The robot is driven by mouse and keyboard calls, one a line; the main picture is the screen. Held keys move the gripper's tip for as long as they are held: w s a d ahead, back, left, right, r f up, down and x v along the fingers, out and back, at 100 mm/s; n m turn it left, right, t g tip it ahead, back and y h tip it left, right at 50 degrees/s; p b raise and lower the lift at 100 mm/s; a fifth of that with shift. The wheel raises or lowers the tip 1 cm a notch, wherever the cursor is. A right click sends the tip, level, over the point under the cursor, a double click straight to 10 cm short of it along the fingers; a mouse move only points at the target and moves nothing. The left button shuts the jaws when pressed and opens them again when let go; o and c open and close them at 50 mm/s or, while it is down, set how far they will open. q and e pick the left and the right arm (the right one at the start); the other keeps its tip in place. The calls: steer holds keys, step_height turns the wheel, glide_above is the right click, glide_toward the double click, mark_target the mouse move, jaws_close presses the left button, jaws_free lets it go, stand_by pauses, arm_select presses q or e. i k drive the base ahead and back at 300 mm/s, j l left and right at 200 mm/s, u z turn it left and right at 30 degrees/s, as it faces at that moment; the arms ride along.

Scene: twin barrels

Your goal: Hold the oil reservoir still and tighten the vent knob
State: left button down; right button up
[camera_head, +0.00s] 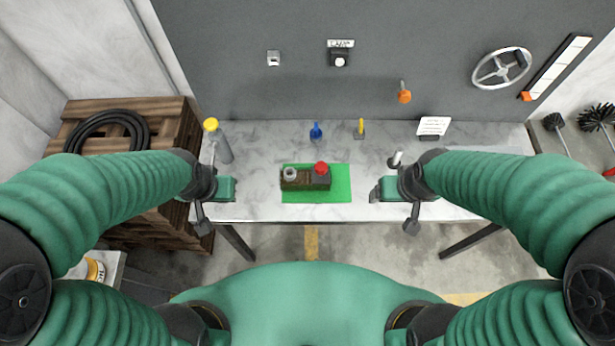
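A small brown block-shaped unit (305,184), apparently the oil reservoir, sits on a green mat (340,190) near the table's front edge. On its right part is a red knob (321,168); on its left part is a round silver cap (290,173). I cannot tell for sure which of these is the vent knob. My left gripper (228,189) is to the left of the mat, apart from the unit. My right gripper (377,191) is to the right of the mat, also apart. Nothing shows held in either; their finger gaps are too small to judge.
The marble table (260,150) also carries a yellow-capped grey bottle (219,143), a blue item (316,131), a yellow lever (361,127) and a white sign (433,127). A handwheel (502,68) and an orange-ended valve (404,95) are on the back panel. A wooden crate (170,120) stands left.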

mark_target(321, 167)
steer(key=l+u, duration=0.8)
steer(key=l, duration=0.25)
steer(key=k+l+u, duration=0.1)
steer(key=l+u, duration=0.3)
steer(key=l, duration=0.1)
